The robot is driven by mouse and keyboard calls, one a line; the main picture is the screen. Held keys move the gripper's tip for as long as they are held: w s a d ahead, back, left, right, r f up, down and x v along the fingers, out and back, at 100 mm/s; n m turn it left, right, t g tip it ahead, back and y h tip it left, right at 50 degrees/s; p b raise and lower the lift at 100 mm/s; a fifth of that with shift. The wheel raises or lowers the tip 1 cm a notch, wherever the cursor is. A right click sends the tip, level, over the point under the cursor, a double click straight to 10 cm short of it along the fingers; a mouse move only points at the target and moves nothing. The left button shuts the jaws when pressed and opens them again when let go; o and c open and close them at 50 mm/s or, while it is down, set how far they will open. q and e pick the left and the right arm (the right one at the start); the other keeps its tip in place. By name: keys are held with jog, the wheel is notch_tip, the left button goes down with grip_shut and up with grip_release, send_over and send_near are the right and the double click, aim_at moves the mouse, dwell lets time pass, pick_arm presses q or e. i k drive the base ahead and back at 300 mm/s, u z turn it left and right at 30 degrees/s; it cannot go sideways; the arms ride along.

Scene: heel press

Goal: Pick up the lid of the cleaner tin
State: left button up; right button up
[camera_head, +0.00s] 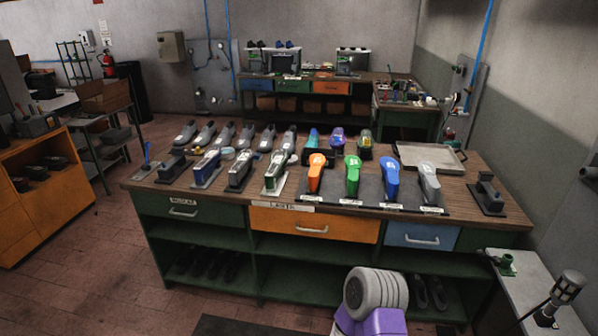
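A small round pale-blue tin-like object (228,153) sits on the workbench (455,228), among the grey shoe lasts toward the left of the middle. It may be the cleaner tin, but it is too small to read. I cannot make out whether a separate lid lies on it. Neither of my grippers shows in the head view.
Grey lasts (185,132) stand along the bench's back left. Orange (316,172), green (352,174) and blue (390,178) lasts stand on dark mats at front. A shallow tray (428,169) lies back right. A side table (530,290) stands at lower right.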

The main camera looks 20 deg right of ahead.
aim_at(293, 159)
jog(key=z, duration=0.85)
jog(key=i, duration=1.1)
jog(key=u, duration=0.2)
